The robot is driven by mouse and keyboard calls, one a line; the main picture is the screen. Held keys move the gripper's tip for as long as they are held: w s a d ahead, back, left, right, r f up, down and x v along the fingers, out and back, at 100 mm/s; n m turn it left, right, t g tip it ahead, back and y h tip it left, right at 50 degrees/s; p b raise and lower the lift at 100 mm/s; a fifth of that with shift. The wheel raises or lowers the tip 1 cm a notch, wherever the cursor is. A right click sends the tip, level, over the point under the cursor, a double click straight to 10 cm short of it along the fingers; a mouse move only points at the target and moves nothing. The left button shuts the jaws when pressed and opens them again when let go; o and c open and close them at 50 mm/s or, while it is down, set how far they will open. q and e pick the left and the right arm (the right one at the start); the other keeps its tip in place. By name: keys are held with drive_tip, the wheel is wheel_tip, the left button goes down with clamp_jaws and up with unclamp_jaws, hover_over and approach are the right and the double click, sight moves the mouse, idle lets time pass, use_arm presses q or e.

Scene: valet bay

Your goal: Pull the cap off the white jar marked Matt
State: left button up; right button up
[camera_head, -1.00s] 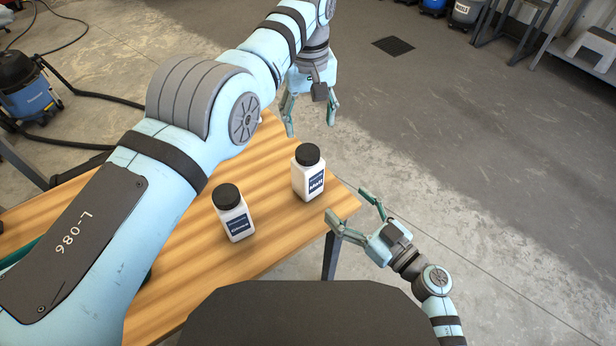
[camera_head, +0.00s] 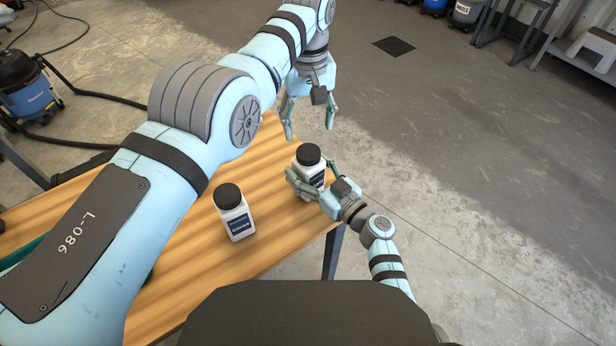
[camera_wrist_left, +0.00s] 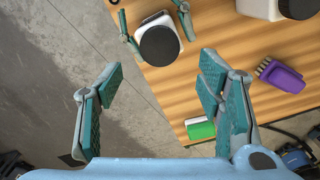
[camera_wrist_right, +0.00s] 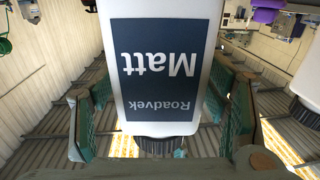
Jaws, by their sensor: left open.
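The white jar marked Matt (camera_wrist_right: 112,75) stands upright near the table's right corner, its black cap (camera_head: 308,154) on. Its label faces the right wrist camera, where it looks upside down. My right gripper (camera_head: 312,174) is at the jar's body, below the cap, with one finger on either side. In the right wrist view its fingers look spread, with the jar between them; firm contact does not show. My left gripper (camera_head: 310,127) is open and empty, pointing down beyond the jar and apart from it. The cap also shows in the left wrist view (camera_wrist_left: 159,47).
A second white jar (camera_head: 238,222) with a black cap stands left of the Matt jar on the wooden table (camera_head: 270,255). A purple brush (camera_wrist_left: 281,76) and a green-and-white item (camera_wrist_left: 200,129) lie on the table. A blue vacuum (camera_head: 25,85) stands on the floor at left.

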sight(307, 152)
drive_tip(key=c, duration=1.3)
use_arm(q)
drive_tip(key=shift+o, duration=0.7)
use_arm(e)
drive_tip(key=shift+c, duration=0.5)
use_arm(q)
drive_tip(key=shift+o, duration=0.2)
drive_tip(key=shift+w+r+m, duration=0.2)
drive_tip(key=shift+r+m, duration=0.25)
drive_tip(key=shift+r, duration=0.1)
drive_tip(key=shift+w+r+m, duration=0.15)
drive_tip(key=shift+r+m, duration=0.3)
drive_tip(key=shift+r, duration=0.1)
drive_tip(key=f+m, duration=0.3)
drive_tip(key=m, duration=0.1)
drive_tip(key=f+m, duration=0.3)
drive_tip(key=m, duration=0.1)
drive_tip(key=f+m, duration=0.4)
drive_tip(key=shift+s+a+m, duration=0.15)
drive_tip(key=shift+s+m, duration=0.15)
drive_tip(key=shift+s, duration=0.1)
drive_tip(key=shift+c, duration=0.6)
